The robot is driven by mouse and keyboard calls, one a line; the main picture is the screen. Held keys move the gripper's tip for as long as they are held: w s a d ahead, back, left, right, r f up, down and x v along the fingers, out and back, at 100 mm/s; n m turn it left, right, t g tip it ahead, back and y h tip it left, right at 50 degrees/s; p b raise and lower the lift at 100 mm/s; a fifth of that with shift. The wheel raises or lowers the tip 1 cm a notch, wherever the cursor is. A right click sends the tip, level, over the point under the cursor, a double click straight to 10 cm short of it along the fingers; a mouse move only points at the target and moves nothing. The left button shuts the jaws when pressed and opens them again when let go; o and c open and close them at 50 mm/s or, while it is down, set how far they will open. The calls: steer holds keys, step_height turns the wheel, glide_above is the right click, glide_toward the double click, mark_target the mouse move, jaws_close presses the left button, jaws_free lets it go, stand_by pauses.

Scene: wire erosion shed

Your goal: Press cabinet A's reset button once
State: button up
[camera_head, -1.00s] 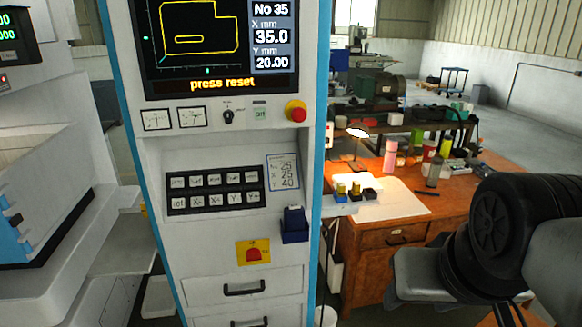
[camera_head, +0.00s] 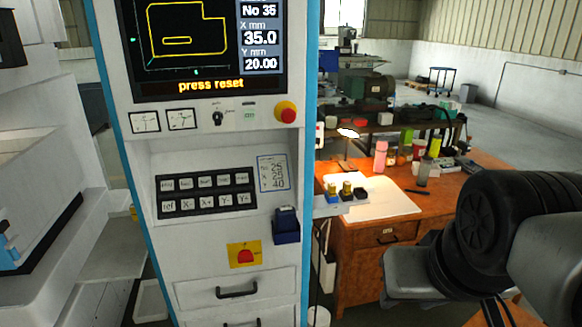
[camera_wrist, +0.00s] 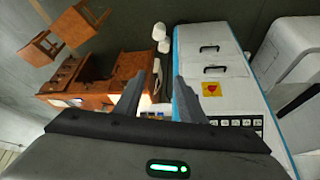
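The tall white control cabinet (camera_head: 222,148) with blue edges stands left of centre in the head view; no letter A is readable on it. Its screen (camera_head: 186,40) reads "press reset". I cannot tell which control is reset. In the wrist view the cabinet appears inverted, with its keypad (camera_wrist: 238,121) beyond my right finger. My gripper (camera_wrist: 160,77) is open and empty, apart from the cabinet.
An orange desk (camera_head: 402,236) with a lamp, bottles and paper stands right. Another white machine (camera_head: 38,150) is left.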

jaws_close()
stand_by(1.4)
